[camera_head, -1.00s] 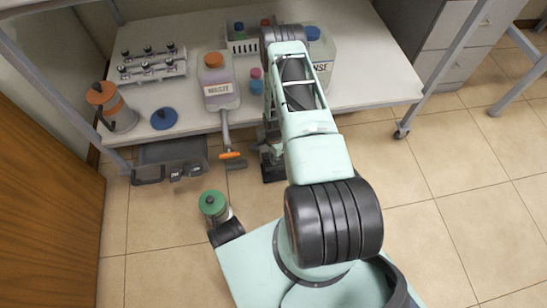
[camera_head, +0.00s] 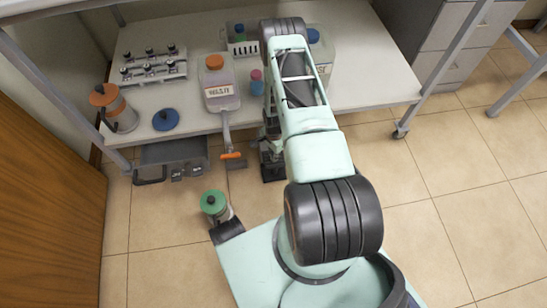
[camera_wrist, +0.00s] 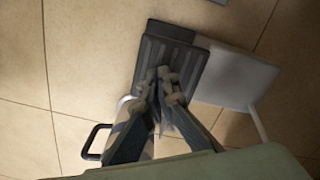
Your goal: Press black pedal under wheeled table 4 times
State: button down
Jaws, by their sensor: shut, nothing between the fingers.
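The black pedal (camera_wrist: 160,66) is a dark ridged plate on the tiled floor in the wrist view. In the head view a small dark part of it (camera_head: 271,173) shows on the floor just below the front edge of the wheeled table (camera_head: 365,92). My gripper (camera_wrist: 160,88) is shut and empty, its fingertips over the near part of the pedal. I cannot tell whether they touch it. In the head view my arm hides most of the gripper and part of the pedal.
A grey panel (camera_wrist: 237,77) lies right beside the pedal. A dark grey box (camera_head: 172,158) is under the table's left side. Bottles and a jug stand on the top. A green-lidded jar (camera_head: 213,204) is near my base.

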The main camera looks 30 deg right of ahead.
notch_tip(320, 180, up, 7)
jog(key=p, duration=0.4)
dwell(0.4)
